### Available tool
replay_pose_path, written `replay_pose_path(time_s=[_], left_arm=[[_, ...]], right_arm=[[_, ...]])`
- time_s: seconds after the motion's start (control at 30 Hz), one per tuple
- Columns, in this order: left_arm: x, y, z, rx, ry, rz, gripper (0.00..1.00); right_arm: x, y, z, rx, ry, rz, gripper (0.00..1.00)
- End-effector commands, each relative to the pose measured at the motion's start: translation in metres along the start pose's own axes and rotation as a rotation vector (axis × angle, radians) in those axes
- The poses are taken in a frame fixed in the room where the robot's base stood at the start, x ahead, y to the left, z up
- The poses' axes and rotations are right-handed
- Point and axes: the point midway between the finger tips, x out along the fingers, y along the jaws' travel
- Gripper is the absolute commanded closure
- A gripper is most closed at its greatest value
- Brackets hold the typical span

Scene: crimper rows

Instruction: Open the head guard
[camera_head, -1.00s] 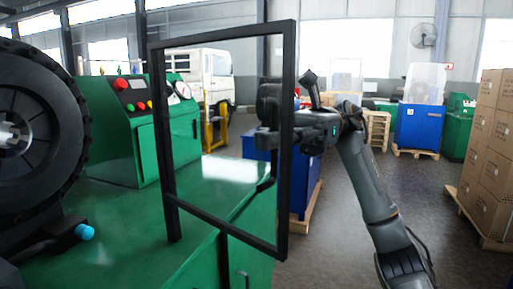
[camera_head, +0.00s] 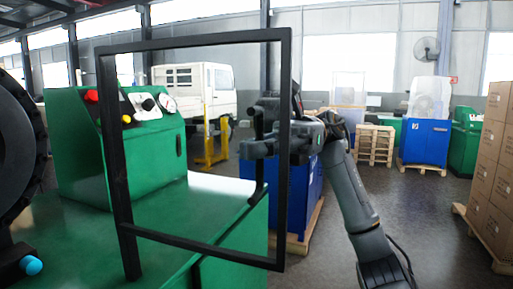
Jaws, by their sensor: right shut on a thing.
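The head guard (camera_head: 190,42) is a black rectangular frame standing upright over the front of the green machine (camera_head: 215,200). I can see through its middle. My right gripper (camera_head: 259,137) is at the inner right side of the guard, shut on its dark upright handle (camera_head: 257,180). The guard's right bar partly covers the gripper, so the exact finger contact is hard to see. The dark round crimper head (camera_head: 15,150) is cut off at the left edge. My left gripper is not in view.
A green control console (camera_head: 120,155) with buttons and a gauge stands behind the guard. A blue cabinet (camera_head: 305,195) on a pallet is behind my right arm. Stacked cartons (camera_head: 490,165) stand at the right. Grey floor between them is open.

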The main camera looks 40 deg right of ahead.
Motion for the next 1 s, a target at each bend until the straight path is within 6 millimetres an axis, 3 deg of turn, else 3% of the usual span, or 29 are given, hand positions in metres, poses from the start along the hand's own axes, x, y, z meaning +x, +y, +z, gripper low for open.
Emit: replay_pose_path(time_s=[0.17,0.2,0.23,0.63,0.77,1.0], left_arm=[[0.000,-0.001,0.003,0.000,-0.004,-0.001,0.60],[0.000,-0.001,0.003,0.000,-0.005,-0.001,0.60],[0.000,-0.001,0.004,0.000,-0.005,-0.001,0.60],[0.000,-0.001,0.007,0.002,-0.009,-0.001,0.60],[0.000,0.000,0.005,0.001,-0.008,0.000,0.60],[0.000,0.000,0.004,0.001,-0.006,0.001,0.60]], right_arm=[[0.000,0.001,-0.001,0.001,0.004,0.002,1.00],[0.000,0.001,-0.001,0.001,0.004,0.002,0.85],[0.000,0.001,-0.001,0.001,0.004,0.002,0.81],[-0.006,0.000,0.000,0.000,0.001,-0.001,0.81],[-0.026,0.000,0.001,0.000,-0.002,-0.002,0.81],[-0.078,0.002,0.001,-0.002,-0.003,-0.002,0.81]])
